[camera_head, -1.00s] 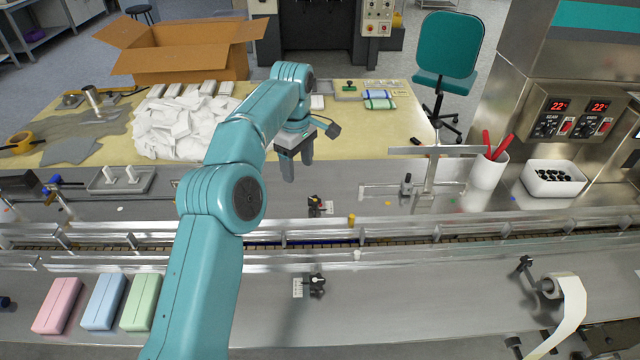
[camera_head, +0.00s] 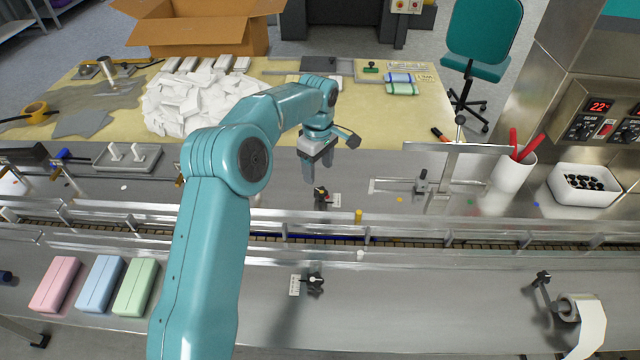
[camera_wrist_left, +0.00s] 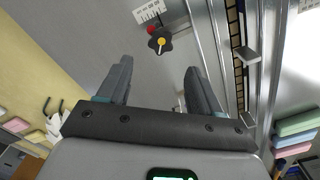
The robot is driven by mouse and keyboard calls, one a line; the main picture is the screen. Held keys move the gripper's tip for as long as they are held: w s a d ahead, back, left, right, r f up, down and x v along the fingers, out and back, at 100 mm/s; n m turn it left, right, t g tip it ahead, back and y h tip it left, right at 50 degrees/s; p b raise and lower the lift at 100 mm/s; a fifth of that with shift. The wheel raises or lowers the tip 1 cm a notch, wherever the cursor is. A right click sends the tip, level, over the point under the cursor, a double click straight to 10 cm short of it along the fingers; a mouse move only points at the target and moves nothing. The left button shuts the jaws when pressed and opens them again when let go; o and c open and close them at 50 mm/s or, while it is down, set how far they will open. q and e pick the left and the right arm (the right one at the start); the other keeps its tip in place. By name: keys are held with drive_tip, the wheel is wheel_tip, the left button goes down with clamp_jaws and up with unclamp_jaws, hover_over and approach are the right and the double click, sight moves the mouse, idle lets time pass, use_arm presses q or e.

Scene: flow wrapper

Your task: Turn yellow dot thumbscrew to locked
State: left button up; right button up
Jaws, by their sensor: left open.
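The yellow dot thumbscrew is a black lobed knob (camera_wrist_left: 160,41) with a yellow centre and a red spot beside it. It sits by a white scale plate (camera_wrist_left: 148,11). In the head view this knob (camera_head: 321,197) is on the steel deck behind the conveyor rail. My left gripper (camera_head: 318,172) is just behind and above it, pointing down. In the left wrist view the two fingers of the left gripper (camera_wrist_left: 158,68) are apart and empty, with the knob beyond their tips, not between them. My right gripper is not in view.
A second black knob (camera_head: 315,282) with a white mark and its scale plate (camera_head: 294,285) is on the near deck. The conveyor rail (camera_head: 450,222) runs just in front of the thumbscrew, with a yellow cap (camera_head: 358,216). A bracket stand (camera_head: 440,180) is to the right.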

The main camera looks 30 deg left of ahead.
sight(319, 190)
use_arm(q)
drive_tip(key=f, duration=0.4)
drive_tip(key=f+p, duration=0.1)
drive_tip(key=f, duration=0.1)
drive_tip(key=shift+s+d, duration=0.1)
drive_tip(key=shift+s, duration=0.15)
drive_tip(key=shift+w+d+f, duration=0.1)
drive_tip(key=shift+w+f, duration=0.2)
drive_tip(key=shift+f, duration=0.3)
drive_tip(key=shift+s+r, duration=0.1)
drive_tip(key=shift+s, duration=0.1)
drive_tip(key=shift+c, duration=0.6)
drive_tip(key=shift+w, duration=0.1)
drive_tip(key=c, duration=0.9)
